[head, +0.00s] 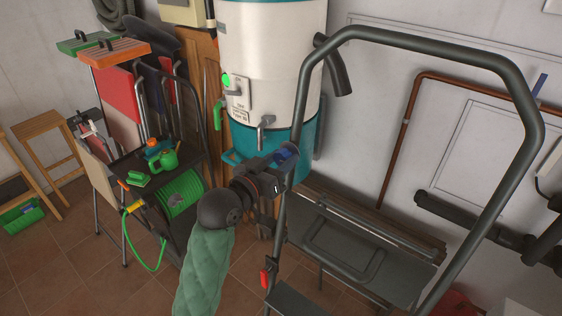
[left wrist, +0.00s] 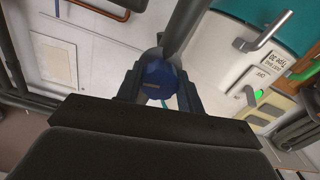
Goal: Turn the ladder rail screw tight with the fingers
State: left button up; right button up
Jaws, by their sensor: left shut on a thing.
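The ladder rail screw is a dark blue knob (left wrist: 157,80) on the grey ladder rail (left wrist: 182,30). In the left wrist view it sits between the two fingers of my left gripper (left wrist: 158,88), which is shut on it. In the head view my left gripper (head: 287,165) reaches the left rail of the ladder (head: 297,110) from the left, and the blue knob (head: 284,156) shows partly there, mostly hidden by the fingers. How far the screw is turned in cannot be told. My right gripper is not in view.
A copper pipe (head: 406,130) runs along the right wall.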

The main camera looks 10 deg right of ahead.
pick_arm(q)
jog(key=shift+f+m+b, duration=0.1)
jog(key=shift+m+b, duration=0.3)
jog(key=shift+m, duration=0.8)
jog(key=shift+m+b, duration=0.35)
jog(key=shift+m, duration=1.25)
jog(key=o, duration=1)
jog(key=shift+a, duration=0.1)
